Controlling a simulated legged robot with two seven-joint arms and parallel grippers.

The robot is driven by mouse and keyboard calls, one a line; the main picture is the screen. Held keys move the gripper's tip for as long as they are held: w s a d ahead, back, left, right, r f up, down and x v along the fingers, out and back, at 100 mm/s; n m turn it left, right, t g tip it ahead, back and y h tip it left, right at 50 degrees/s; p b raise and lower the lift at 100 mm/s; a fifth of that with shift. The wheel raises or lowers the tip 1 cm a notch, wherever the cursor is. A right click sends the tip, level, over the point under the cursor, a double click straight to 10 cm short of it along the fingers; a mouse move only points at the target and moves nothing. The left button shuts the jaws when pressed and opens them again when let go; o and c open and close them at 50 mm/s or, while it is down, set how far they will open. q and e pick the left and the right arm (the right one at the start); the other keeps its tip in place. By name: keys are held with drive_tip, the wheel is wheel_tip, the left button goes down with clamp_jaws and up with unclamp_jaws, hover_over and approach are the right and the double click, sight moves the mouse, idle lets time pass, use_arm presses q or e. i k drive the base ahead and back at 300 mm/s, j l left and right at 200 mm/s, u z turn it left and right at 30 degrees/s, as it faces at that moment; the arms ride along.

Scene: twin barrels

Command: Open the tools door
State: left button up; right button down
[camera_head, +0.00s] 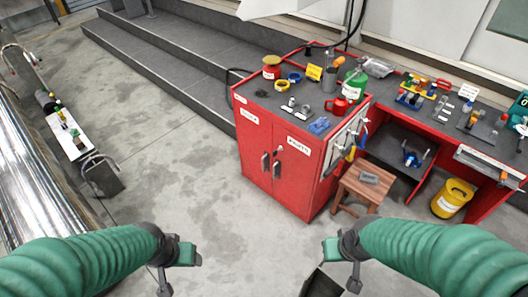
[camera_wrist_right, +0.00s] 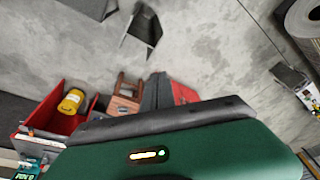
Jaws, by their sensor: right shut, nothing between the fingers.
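A red cabinet (camera_head: 283,208) stands right of centre in the head view. Its front has two doors, a left door (camera_head: 252,155) and a right door (camera_head: 296,180), both closed. Each has a white label too small to read surely, so I cannot tell which says tools. Two dark upright handles, a left one (camera_head: 265,162) and a right one (camera_head: 277,170), sit side by side at the middle seam. My left gripper (camera_head: 182,255) is in front of the cabinet to the left, its jaws unclear. My right gripper (camera_head: 335,252) is shut and empty, below the cabinet in the picture. Neither touches it.
A wooden stool (camera_head: 361,187) stands right of the cabinet, near a yellow bucket (camera_head: 452,198) under the red workbench. Grey steps (camera_head: 180,60) lie behind. Floor before the doors is clear.

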sight(255, 130)
drive_tip(key=k+j, duration=0.1)
drive_tip(key=i+j, duration=0.45)
drive_tip(key=j, duration=0.15)
drive_tip(key=i+j, duration=0.5)
drive_tip(key=i+j+z, duration=1)
drive_tip(key=j, duration=0.3)
drive_tip(key=i+j+z, duration=0.25)
drive_tip(key=j, duration=0.2)
drive_tip(key=k+z, duration=0.1)
drive_tip(key=z, duration=0.15)
